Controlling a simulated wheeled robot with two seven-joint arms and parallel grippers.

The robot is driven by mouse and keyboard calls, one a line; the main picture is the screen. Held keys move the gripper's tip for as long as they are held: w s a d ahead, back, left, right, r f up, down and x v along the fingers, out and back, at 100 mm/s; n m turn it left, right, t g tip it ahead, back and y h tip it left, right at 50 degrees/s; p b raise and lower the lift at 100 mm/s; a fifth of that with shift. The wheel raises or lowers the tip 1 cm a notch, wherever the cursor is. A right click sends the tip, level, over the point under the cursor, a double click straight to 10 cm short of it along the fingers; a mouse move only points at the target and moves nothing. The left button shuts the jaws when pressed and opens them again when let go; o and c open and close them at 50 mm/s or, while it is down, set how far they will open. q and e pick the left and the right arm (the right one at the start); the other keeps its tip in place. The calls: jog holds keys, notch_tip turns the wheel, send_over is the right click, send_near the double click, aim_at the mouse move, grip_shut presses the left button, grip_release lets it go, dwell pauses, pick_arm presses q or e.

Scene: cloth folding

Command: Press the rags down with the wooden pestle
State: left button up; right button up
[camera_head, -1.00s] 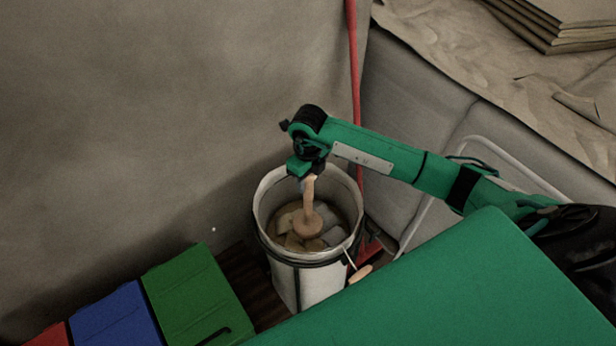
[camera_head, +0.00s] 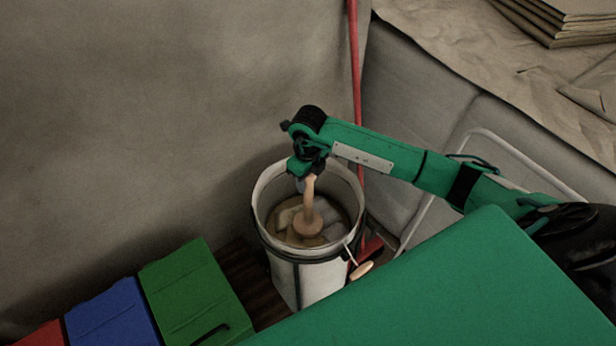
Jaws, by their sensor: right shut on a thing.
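The wooden pestle (camera_head: 308,212) stands roughly upright in the white bucket (camera_head: 318,282), its broad round foot against the rags. The rags (camera_head: 287,220) are pale and tan pieces lying inside the bucket, partly hidden by the pestle and the rim. My right gripper (camera_head: 307,176) is above the bucket's opening and shut on the top of the pestle's handle. Its fingertips are small and dark in this view. My left gripper does not show.
Green (camera_head: 197,290), blue (camera_head: 112,314) and red (camera_head: 42,336) boxes stand at the lower left. A red pole (camera_head: 356,90) rises behind the bucket. A brown-covered surface (camera_head: 480,50) with a stack of folded sheets (camera_head: 560,20) is at the upper right.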

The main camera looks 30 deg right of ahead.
aim_at(308, 196)
jog(key=shift+f+b, duration=0.45)
jog(key=shift+f, duration=0.15)
jog(key=shift+f+b, duration=0.35)
jog(key=shift+f, duration=0.35)
jog(key=shift+f+b, duration=0.35)
jog(key=shift+b, duration=0.1)
jog(key=shift+f+b, duration=1.7)
jog(key=shift+f, duration=0.7)
jog(key=shift+f+b, duration=0.15)
jog(key=shift+b, duration=0.15)
